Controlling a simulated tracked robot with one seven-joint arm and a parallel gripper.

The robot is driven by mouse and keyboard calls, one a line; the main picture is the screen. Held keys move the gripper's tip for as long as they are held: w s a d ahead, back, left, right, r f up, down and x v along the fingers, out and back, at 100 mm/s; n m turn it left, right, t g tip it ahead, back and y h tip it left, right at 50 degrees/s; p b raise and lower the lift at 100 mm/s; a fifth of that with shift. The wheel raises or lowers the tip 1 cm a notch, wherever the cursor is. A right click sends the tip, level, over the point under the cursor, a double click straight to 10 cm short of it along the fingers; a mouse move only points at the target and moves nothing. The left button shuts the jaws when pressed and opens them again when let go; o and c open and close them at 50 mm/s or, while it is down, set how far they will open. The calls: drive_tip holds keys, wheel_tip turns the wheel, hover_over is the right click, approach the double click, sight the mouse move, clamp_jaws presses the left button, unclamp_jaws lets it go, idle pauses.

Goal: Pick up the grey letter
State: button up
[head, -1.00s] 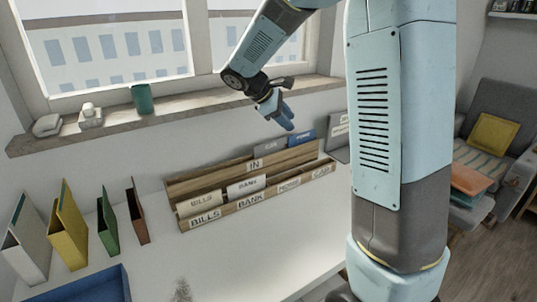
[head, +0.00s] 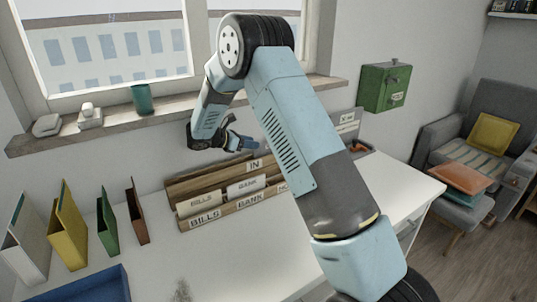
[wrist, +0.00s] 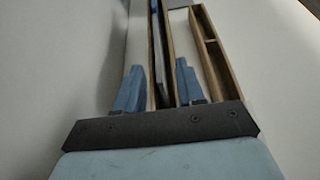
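The wooden letter organizer (head: 207,181) stands at the back of the white desk, with labels IN, BILLS and BANK visible. The grey letter is hidden in the head view behind my arm. My gripper (head: 240,143) is low over the organizer's back IN row. In the wrist view my gripper (wrist: 159,66) has its two blue fingers apart, on either side of the organizer's wooden slats (wrist: 170,60). A thin slate-coloured letter edge (wrist: 158,40) stands between the slats and the fingers; I cannot tell if it is the grey or the blue letter.
Upright binders, including a yellow one (head: 70,235) and a green one (head: 108,222), stand at the left. A blue tray (head: 85,288) lies in front. A teal cup (head: 142,98) is on the windowsill. A green box (head: 385,87) hangs on the wall.

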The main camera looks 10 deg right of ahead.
sight(265, 144)
drive_tip(key=shift+r+x, duration=0.15)
drive_tip(key=shift+x, duration=1.7)
drive_tip(key=shift+r+x, duration=0.1)
drive_tip(key=shift+x, duration=1.75)
drive_tip(key=shift+w, duration=0.2)
drive_tip(key=shift+c, duration=0.4)
clamp_jaws()
